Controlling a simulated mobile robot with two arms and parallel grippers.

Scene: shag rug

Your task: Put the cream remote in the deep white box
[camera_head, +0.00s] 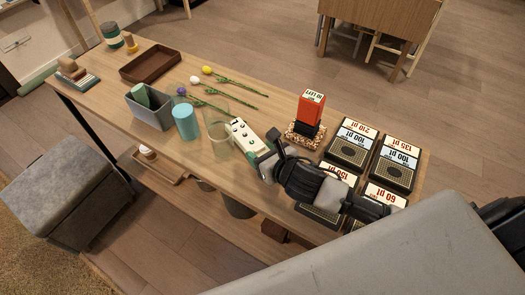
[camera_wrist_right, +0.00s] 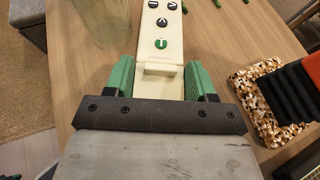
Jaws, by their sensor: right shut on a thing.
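The cream remote (camera_head: 242,133) with dark and green buttons is at the front side of the wooden table, beside a clear glass. My right gripper (camera_head: 261,154) is shut on its near end. In the right wrist view the remote (camera_wrist_right: 162,45) lies between the two green fingers of the gripper (camera_wrist_right: 160,80) and points away from the wrist. I cannot tell whether the remote touches the tabletop. I see no deep white box in either view. My left gripper is not in view.
The clear glass (camera_head: 219,140), a teal cup (camera_head: 186,122) and a grey bin (camera_head: 154,118) stand left of the remote. A red-and-black item on a speckled base (camera_head: 305,137) and several dark labelled boxes (camera_head: 350,148) stand right. Flowers (camera_head: 232,83) and a brown tray (camera_head: 140,72) lie behind.

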